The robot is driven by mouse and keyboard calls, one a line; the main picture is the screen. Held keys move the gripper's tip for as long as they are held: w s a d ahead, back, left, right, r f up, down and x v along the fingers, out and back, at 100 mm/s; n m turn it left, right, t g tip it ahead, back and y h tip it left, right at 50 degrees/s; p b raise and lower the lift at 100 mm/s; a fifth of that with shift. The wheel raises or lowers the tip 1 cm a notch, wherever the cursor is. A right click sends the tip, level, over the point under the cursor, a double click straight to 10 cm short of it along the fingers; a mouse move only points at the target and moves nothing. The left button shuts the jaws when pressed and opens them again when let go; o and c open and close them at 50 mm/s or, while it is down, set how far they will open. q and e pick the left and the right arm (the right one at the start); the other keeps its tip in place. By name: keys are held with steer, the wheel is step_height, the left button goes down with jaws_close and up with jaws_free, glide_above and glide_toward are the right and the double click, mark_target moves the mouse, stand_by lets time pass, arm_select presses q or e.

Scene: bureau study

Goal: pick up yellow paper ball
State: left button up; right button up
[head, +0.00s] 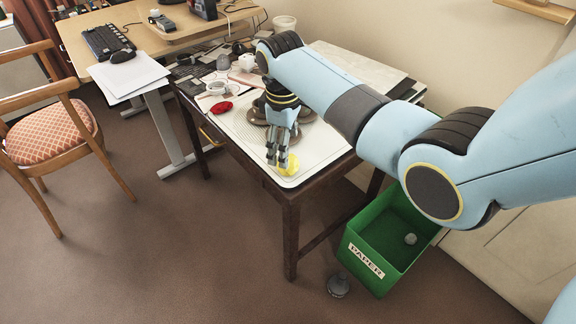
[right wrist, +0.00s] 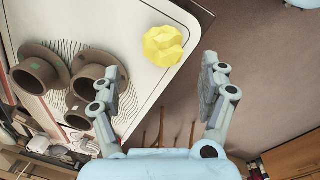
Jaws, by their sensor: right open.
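The yellow paper ball (head: 289,166) lies near the front corner of the white mat on the dark wooden table. It also shows in the right wrist view (right wrist: 163,46), beyond my fingertips and between their lines, a little nearer the left finger. My right gripper (head: 277,165) is just above the table corner, beside the ball in the head view. Its two fingers are spread apart with nothing between them, as the right wrist view (right wrist: 162,78) shows. My left gripper does not show.
Brown cups (right wrist: 84,80) stand on the mat close to the gripper. A red object (head: 220,108) and a white cup (head: 216,88) are farther back. A green bin (head: 372,250) labelled PAPER, holding a grey ball, stands on the floor at right. A grey ball (head: 338,286) lies beside it.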

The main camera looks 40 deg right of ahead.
mark_target(293, 163)
steer(key=f, duration=0.3)
steer(key=f+b, duration=0.1)
steer(key=f, duration=0.2)
steer(key=shift+s+d+f, duration=0.1)
steer(key=shift+s+f, duration=0.05)
steer(key=shift+s, duration=0.05)
steer(key=c, duration=0.8)
